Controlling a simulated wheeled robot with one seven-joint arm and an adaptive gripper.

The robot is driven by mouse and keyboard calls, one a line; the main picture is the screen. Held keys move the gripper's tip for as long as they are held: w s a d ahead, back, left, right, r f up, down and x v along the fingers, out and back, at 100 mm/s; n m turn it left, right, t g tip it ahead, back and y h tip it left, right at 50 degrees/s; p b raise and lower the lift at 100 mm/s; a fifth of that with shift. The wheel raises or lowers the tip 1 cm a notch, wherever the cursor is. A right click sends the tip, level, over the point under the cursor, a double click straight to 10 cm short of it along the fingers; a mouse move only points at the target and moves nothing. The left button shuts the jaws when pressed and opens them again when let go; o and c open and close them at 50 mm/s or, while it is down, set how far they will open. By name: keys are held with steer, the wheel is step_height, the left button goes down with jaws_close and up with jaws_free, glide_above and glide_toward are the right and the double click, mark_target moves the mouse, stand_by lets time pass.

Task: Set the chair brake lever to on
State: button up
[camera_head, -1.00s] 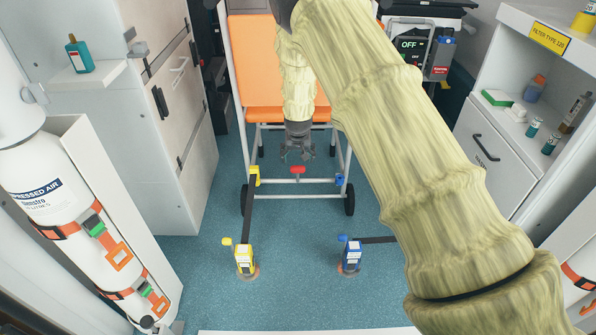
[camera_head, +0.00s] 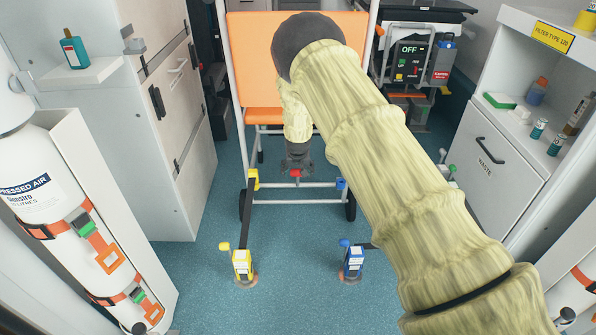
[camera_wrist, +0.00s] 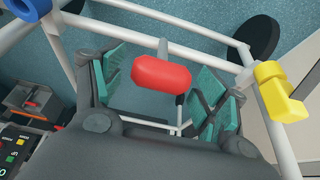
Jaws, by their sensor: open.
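The orange chair (camera_head: 252,60) stands on the blue floor with its grey tube frame facing me. Its brake lever has a red knob (camera_wrist: 161,74) low on the frame; only a bit of the red knob (camera_head: 295,173) shows below my gripper in the head view. My gripper (camera_wrist: 160,92) is open, its teal finger pads on either side of the red knob in the wrist view. I cannot tell whether a pad touches it. In the head view my gripper (camera_head: 296,170) is low in front of the chair, and my arm hides part of the seat.
A yellow buckle (camera_head: 243,264) and a blue buckle (camera_head: 351,262) stand on the floor, with straps towards the chair. A yellow clip (camera_wrist: 279,92) and a blue clip (camera_wrist: 28,8) sit on the frame beside the gripper. Cabinets line both sides.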

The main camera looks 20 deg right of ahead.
steer(key=c, duration=1.5)
steer(key=shift+o, duration=0.2)
